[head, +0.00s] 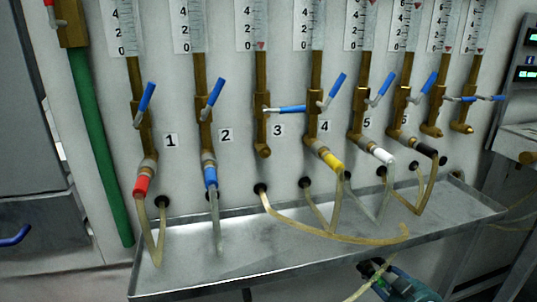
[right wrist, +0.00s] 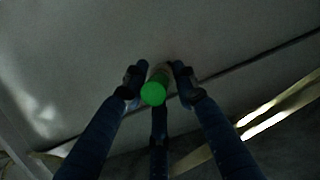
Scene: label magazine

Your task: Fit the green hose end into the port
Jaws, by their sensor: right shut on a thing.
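My right gripper (head: 374,268) is at the bottom right of the head view, in front of and below the tray's front edge. In the right wrist view its fingers (right wrist: 156,72) are closed around the green hose end (right wrist: 154,93), whose round green face points toward the camera. A pale hose piece hangs below the gripper in the head view. The brass outlet at number 3 (head: 262,150) has no hose on it and lies up and left of the gripper, well apart. Two bare outlets (head: 432,130) (head: 462,127) are at the right. My left gripper is out of view.
A metal tray (head: 300,268) runs below the valves. Red (head: 142,186), blue (head: 210,177), yellow (head: 331,161), white (head: 382,156) and black (head: 428,151) hose ends are on other outlets. A loose tan hose (head: 330,235) lies across the tray. Blue valve handles stick out above.

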